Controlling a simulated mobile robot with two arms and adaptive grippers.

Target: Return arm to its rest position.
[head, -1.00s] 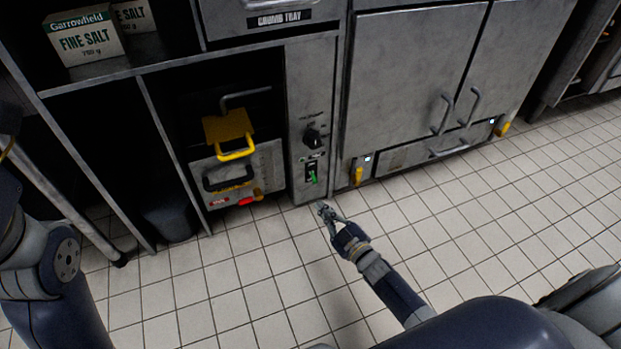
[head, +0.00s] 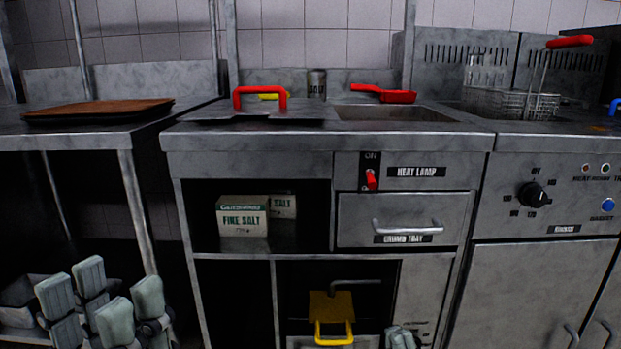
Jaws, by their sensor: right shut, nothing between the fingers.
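My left gripper (head: 104,298) is at the lower left, close to the camera, its pale grey-green finger pads pointing up. The pads stand apart, with nothing seen between them. My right gripper (head: 402,338) shows only its pale fingertips at the bottom edge, in front of the lower cabinet. It is shut and holds nothing. The rest of the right arm is below the picture.
A steel counter (head: 330,141) spans the middle, with a heat lamp switch (head: 371,180) and a crumb tray drawer (head: 360,216). A brown tray (head: 98,109) lies on the left table. Salt boxes (head: 242,221) stand on a shelf. A fryer basket (head: 510,103) is at right.

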